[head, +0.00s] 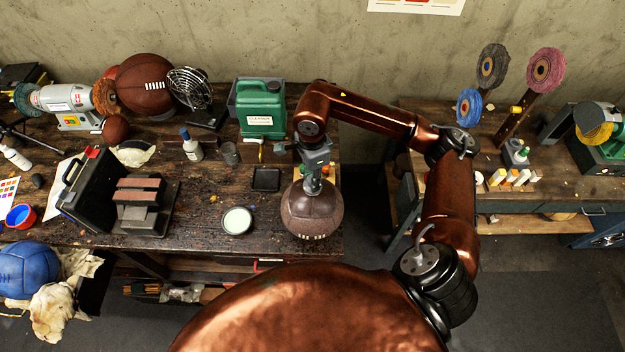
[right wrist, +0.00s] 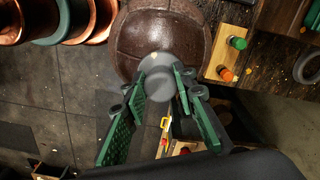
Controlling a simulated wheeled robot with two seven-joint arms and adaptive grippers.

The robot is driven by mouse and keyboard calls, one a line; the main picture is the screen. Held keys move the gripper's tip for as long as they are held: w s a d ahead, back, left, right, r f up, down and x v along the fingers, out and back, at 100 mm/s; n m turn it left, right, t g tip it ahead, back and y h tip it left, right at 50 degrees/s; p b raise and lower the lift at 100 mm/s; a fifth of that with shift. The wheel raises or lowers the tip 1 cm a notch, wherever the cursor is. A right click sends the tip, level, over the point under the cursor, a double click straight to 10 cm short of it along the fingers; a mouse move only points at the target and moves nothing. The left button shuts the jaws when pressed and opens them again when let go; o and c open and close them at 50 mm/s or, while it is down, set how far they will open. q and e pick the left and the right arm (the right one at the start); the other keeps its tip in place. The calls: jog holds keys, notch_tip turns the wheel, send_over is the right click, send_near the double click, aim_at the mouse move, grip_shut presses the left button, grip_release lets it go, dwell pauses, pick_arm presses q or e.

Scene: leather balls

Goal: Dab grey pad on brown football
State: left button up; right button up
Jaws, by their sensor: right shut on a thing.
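A dark brown panelled ball with lacing (head: 312,215) sits at the right front edge of the wooden bench. It fills the top middle of the right wrist view (right wrist: 150,38). My right gripper (head: 314,175) points down over it. In the right wrist view its green fingers (right wrist: 162,95) are closed around a round grey pad (right wrist: 158,68). The pad (head: 312,187) overlaps the top of the ball in the head view; whether it touches the leather I cannot tell. My left gripper is out of view.
A larger brown football with white laces (head: 145,85) lies at the back left. A green canister (head: 262,108), a black square dish (head: 266,179) and a round tin (head: 237,221) stand left of the ball. A second bench with buffing wheels (head: 545,70) is at right.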

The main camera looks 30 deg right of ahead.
jog(key=shift+r+p, duration=0.85)
jog(key=shift+r, duration=1.75)
jog(key=shift+f, duration=0.1)
